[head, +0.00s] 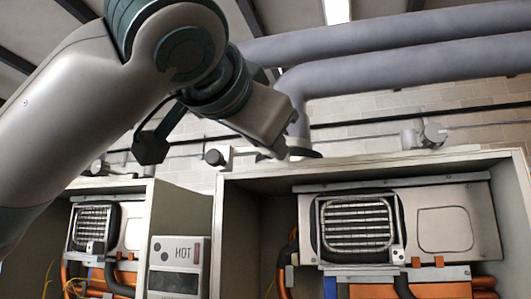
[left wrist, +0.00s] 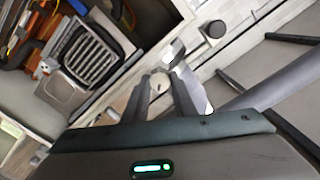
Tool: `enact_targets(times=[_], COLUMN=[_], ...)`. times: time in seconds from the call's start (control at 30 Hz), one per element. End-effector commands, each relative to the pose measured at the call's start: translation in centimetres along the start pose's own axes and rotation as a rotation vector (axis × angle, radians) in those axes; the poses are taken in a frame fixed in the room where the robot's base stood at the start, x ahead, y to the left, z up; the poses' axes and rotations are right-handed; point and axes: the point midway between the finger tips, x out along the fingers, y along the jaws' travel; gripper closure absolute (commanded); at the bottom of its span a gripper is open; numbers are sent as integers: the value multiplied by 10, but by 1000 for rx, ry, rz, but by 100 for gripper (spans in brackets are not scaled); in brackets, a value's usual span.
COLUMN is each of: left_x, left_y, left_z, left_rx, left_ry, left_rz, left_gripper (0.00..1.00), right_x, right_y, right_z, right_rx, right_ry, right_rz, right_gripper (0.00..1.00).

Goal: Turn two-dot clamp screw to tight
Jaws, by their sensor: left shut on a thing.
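My left gripper (head: 284,152) comes in from the upper left and reaches down to the top edge of the middle heater cabinet (head: 400,162), beside the foot of a grey pipe. In the left wrist view its two fingers (left wrist: 162,78) are closed on a round, pale screw head (left wrist: 158,86) with a small dark mark. This looks like a clamp screw; I cannot make out its dots. In the head view the gripper hides the screw. My right gripper is in neither view.
A black knob on a white bracket (head: 213,157) stands left of the gripper; a grey clamp fitting (head: 425,135) is on the right. Thick grey pipes (head: 400,70) run behind. A grey box marked HOT (head: 180,266) sits between the two open heater cabinets.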

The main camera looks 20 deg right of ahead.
Motion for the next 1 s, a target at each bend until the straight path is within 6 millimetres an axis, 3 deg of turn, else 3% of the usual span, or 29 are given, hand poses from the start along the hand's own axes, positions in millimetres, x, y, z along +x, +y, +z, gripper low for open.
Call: enact_targets(times=[0.4, 1.0], left_x=[0, 0], left_y=[1, 2], left_z=[0, 0], left_rx=[394, 932], left_ry=[1, 0], left_rz=[-1, 0], left_gripper=[98, 98], right_x=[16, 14], right_y=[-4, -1], right_z=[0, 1], right_rx=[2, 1], right_ry=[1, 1], right_rz=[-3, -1], right_gripper=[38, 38])
